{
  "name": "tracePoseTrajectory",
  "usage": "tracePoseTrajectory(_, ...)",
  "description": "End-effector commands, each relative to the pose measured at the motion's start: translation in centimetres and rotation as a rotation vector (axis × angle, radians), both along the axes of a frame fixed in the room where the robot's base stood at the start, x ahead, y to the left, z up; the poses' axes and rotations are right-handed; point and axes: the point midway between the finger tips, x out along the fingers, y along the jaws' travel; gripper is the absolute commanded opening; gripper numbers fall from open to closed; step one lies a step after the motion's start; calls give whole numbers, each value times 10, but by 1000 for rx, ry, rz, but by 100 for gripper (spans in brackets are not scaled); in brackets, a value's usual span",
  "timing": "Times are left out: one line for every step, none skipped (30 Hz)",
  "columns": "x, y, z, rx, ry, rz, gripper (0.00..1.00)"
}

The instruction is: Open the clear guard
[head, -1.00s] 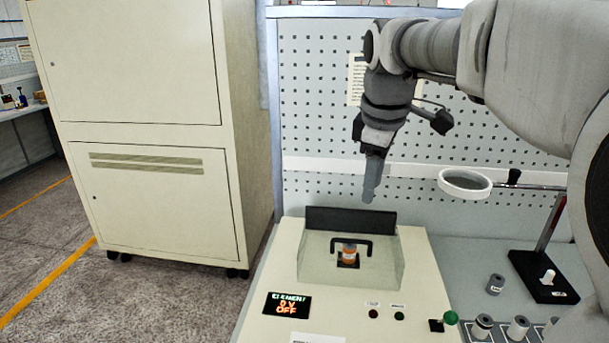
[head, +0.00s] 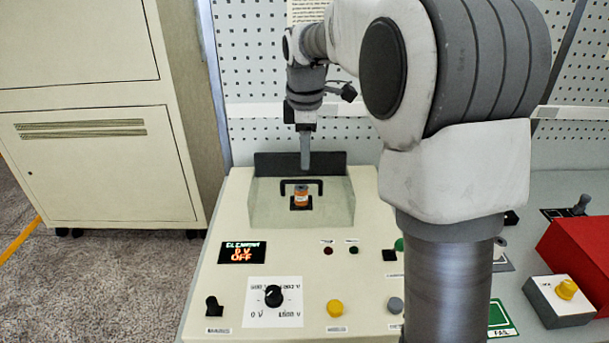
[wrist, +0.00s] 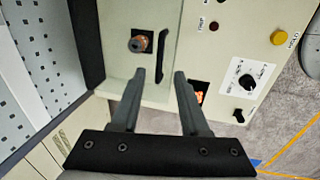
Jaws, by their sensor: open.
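The clear guard (head: 262,212) is a see-through box on top of the cream test unit, and it is down over a spindle. Its black handle (head: 301,182) shows in front of the dark back panel (head: 270,163), and also in the wrist view (wrist: 160,57). The orange and dark spindle (head: 301,199) stands inside the guard; the wrist view shows its end (wrist: 137,44). My gripper (head: 305,167) is open and empty above the back of the guard. In the wrist view its fingers (wrist: 158,75) point towards the handle, apart from it.
A black dial (head: 273,296) and a yellow button (head: 335,308) sit at the front. A red box (head: 580,250) and a yellow-button box (head: 560,300) stand at the right. My arm hides part of the bench.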

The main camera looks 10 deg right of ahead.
Motion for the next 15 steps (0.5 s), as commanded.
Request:
tracePoseTrajectory(1,0,-14,0,5,0,45)
tracePoseTrajectory(3,-1,-20,0,5,0,45)
tracePoseTrajectory(4,-1,-27,0,4,0,45)
tracePoseTrajectory(5,-1,-32,0,4,0,45)
tracePoseTrajectory(6,-1,-37,0,4,0,45)
tracePoseTrajectory(8,-2,-44,0,3,0,45)
tracePoseTrajectory(8,-2,-48,0,4,0,45)
tracePoseTrajectory(9,-2,-51,0,3,0,45)
tracePoseTrajectory(10,-2,-56,0,2,0,45)
tracePoseTrajectory(11,-2,-58,0,2,0,45)
tracePoseTrajectory(11,-2,-61,1,3,0,45)
tracePoseTrajectory(12,-2,-63,0,2,0,45)
tracePoseTrajectory(12,-2,-65,0,1,0,45)
tracePoseTrajectory(13,-2,-66,0,1,0,45)
tracePoseTrajectory(13,-2,-67,0,0,0,45)
